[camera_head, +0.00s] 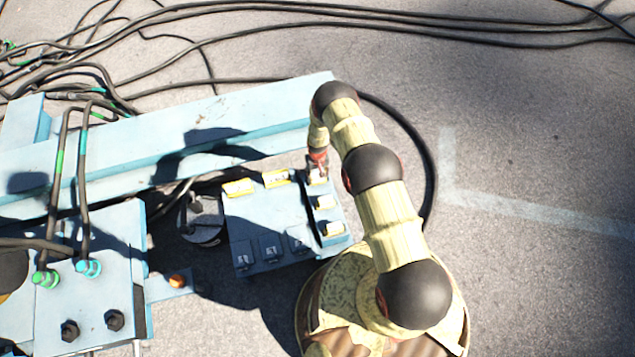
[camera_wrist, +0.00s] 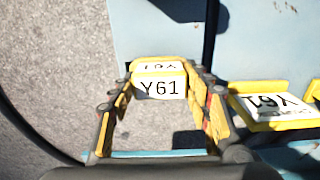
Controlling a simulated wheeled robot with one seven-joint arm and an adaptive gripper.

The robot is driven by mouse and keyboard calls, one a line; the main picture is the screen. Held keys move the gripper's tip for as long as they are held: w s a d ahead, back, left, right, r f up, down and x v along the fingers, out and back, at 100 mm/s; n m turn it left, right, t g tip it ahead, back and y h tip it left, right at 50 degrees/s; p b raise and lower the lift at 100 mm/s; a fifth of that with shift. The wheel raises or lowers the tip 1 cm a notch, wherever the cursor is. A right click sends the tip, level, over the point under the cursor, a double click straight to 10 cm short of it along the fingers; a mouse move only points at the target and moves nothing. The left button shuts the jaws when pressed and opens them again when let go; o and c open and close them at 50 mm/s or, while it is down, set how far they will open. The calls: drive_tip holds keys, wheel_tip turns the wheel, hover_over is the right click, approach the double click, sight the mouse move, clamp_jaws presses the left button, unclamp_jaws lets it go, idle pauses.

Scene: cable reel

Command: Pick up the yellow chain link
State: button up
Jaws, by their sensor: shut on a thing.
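A yellow chain link with a white label reading Y61 (camera_wrist: 160,87) sits between the two fingers of my gripper (camera_wrist: 163,100) in the wrist view. The fingers press on its left and right sides, so my gripper is shut on it. In the head view my gripper (camera_head: 318,163) reaches down to this link (camera_head: 317,178) at the far right corner of the blue box (camera_head: 262,215). I cannot tell whether the link touches the box or is raised. Another yellow link with a white label (camera_wrist: 268,108) lies to the right in the wrist view.
More yellow links (camera_head: 238,187) stand along the box's far edge and right side. Dark labelled blocks (camera_head: 270,248) line its near side. A long light-blue beam (camera_head: 150,135) runs close behind. Black cables (camera_head: 390,25) cross the ground. Open ground (camera_head: 540,150) lies to the right.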

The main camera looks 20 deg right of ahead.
drive_tip(key=shift+c, duration=0.5)
drive_tip(key=shift+r, duration=0.2)
wheel_tip(320, 180, up, 33)
drive_tip(key=p, duration=1.3)
drive_tip(key=shift+f+p, duration=0.15)
drive_tip(key=shift+p, duration=0.25)
idle(0.5)
idle(0.4)
